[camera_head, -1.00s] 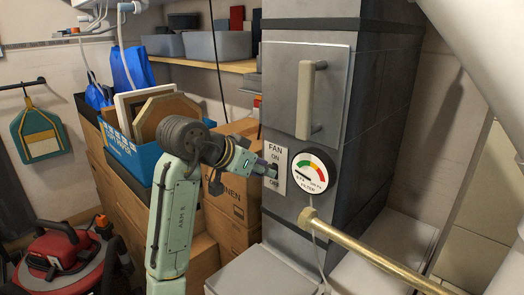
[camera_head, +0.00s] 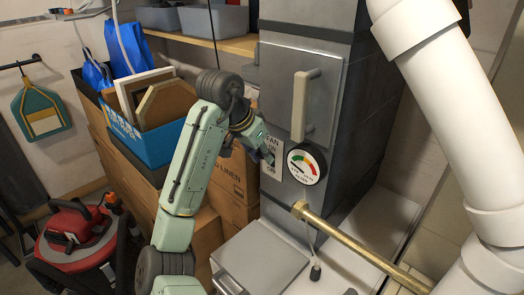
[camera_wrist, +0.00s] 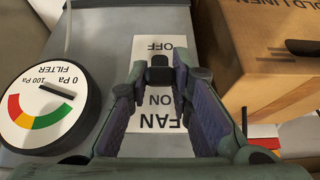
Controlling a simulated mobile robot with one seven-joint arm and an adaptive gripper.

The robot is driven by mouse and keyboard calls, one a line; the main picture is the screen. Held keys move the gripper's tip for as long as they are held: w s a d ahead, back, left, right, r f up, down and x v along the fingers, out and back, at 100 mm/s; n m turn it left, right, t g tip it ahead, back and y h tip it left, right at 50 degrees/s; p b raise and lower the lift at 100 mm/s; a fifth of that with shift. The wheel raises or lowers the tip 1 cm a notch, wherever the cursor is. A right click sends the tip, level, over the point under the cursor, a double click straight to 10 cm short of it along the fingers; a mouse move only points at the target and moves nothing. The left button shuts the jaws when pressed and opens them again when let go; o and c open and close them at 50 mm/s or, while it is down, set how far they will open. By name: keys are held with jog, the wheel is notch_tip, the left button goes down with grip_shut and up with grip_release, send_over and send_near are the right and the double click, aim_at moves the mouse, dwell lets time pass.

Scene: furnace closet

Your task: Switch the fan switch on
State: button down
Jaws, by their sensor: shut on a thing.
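The fan switch is a black toggle (camera_wrist: 160,72) on a white plate marked FAN, ON and OFF. The plate (camera_head: 270,146) is on the grey furnace front, left of the round filter gauge. My gripper (camera_head: 267,156) is at the plate, reaching in from the left. In the wrist view, where the plate looks upside down, my fingertips (camera_wrist: 160,68) are shut on the toggle from both sides. The toggle lies between the words ON and OFF; its exact tilt is hard to tell.
The filter gauge (camera_head: 306,164) is close beside the switch, its needle near 0 Pa. A door handle (camera_head: 304,105) stands out above it. A brass pipe (camera_head: 350,240) runs below, and a thick white pipe (camera_head: 450,110) fills the right. Cardboard boxes (camera_head: 232,185) stand left of the furnace.

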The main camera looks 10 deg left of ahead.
jog(key=c, duration=1.4)
grip_release()
jog(key=shift+c, duration=0.2)
jog(key=v, duration=1.2)
